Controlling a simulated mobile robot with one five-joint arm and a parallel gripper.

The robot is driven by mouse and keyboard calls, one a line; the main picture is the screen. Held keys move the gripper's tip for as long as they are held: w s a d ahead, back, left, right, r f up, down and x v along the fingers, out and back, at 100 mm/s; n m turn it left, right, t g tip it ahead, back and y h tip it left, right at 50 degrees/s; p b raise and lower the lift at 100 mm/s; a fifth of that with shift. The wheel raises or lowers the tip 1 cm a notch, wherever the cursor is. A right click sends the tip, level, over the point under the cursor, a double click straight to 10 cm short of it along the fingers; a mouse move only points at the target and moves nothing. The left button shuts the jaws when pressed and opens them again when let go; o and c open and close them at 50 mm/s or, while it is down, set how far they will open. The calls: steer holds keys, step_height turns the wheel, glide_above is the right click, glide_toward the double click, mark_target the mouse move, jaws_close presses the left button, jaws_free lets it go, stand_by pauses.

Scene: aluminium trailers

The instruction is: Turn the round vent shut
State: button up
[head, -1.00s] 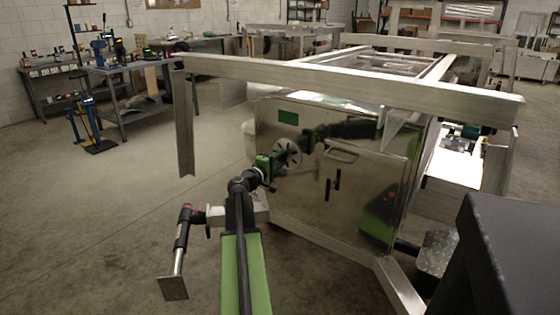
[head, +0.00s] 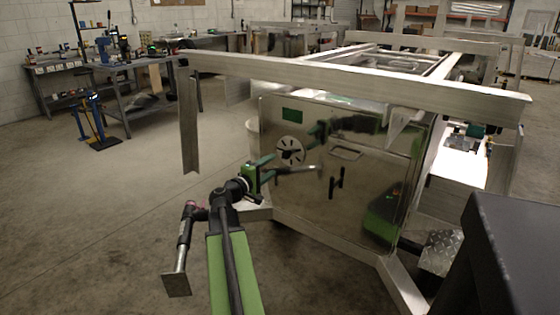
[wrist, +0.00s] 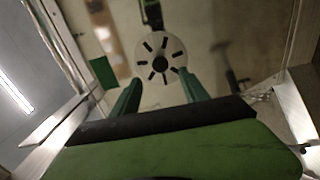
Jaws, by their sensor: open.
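The round vent (head: 290,150) is a pale disc with dark radial slots and a dark centre knob, on the shiny metal box front. In the wrist view the vent (wrist: 158,58) lies straight ahead, just beyond and between my fingertips. My gripper (head: 267,176) is open and empty, to the lower left of the vent in the head view. In the wrist view my gripper (wrist: 158,82) shows two green fingers spread apart, with no contact on the vent visible. The slots look dark.
The polished box front (head: 345,205) carries a green label (head: 291,114), a recessed handle (head: 346,153) and a black latch (head: 336,183), and mirrors my arm. A trailer frame beam (head: 350,82) crosses above. Open floor lies left.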

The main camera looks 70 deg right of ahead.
steer(key=v, duration=0.8)
